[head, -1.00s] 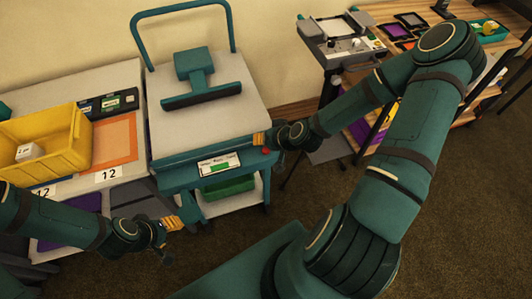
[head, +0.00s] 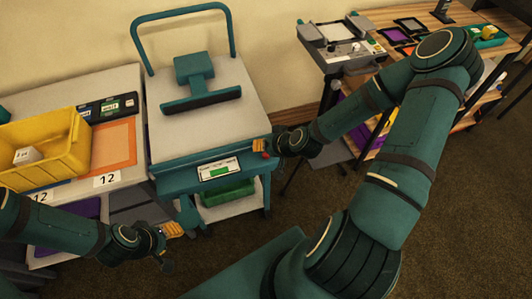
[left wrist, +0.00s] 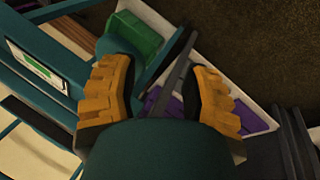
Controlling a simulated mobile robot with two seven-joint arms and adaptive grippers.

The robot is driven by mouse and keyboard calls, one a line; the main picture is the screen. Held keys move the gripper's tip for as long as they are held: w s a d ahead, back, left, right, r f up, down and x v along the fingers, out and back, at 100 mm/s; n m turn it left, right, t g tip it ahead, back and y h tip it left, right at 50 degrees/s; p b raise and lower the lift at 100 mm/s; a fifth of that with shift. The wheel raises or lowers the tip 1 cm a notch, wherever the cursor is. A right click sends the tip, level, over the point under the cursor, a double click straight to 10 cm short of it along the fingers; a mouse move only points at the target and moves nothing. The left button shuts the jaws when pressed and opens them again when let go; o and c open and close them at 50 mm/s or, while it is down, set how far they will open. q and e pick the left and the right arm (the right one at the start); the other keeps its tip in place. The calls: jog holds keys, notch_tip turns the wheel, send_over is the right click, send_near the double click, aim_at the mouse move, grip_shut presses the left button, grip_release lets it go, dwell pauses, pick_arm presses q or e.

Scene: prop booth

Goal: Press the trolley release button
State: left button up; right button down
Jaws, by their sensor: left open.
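The teal trolley (head: 205,100) has a light grey top and a raised handle. A small red button (head: 265,155) shows at the right end of its front edge. My right gripper (head: 259,145) is beside that corner, its yellow fingertips just above the button in the head view; I cannot tell whether they touch the trolley or how far they are parted. My left gripper (head: 174,230) is open and empty, low in front of the trolley's left side. Its spread fingers also show in the left wrist view (left wrist: 160,85). The trolley's label panel (head: 218,169) has a green mark.
A green bin (head: 228,192) sits on the trolley's lower shelf. A side table on the left holds a yellow bin (head: 45,150) and an orange-framed mat (head: 113,148). A wooden table (head: 400,45) with equipment stands at the back right. Carpet is open at the lower right.

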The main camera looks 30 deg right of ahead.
aim_at(263, 154)
dwell(0.6)
jog(key=shift+f+b, duration=0.4)
jog(key=shift+f, duration=0.05)
jog(key=shift+f+b, duration=0.4)
jog(key=shift+f, duration=0.05)
dwell(0.6)
jog(key=shift+r, duration=0.1)
jog(key=shift+r+p, duration=0.7)
jog(key=shift+r, duration=0.15)
jog(key=shift+r+p, duration=1.95)
jog(key=shift+r, duration=0.6)
jog(key=shift+f, duration=0.1)
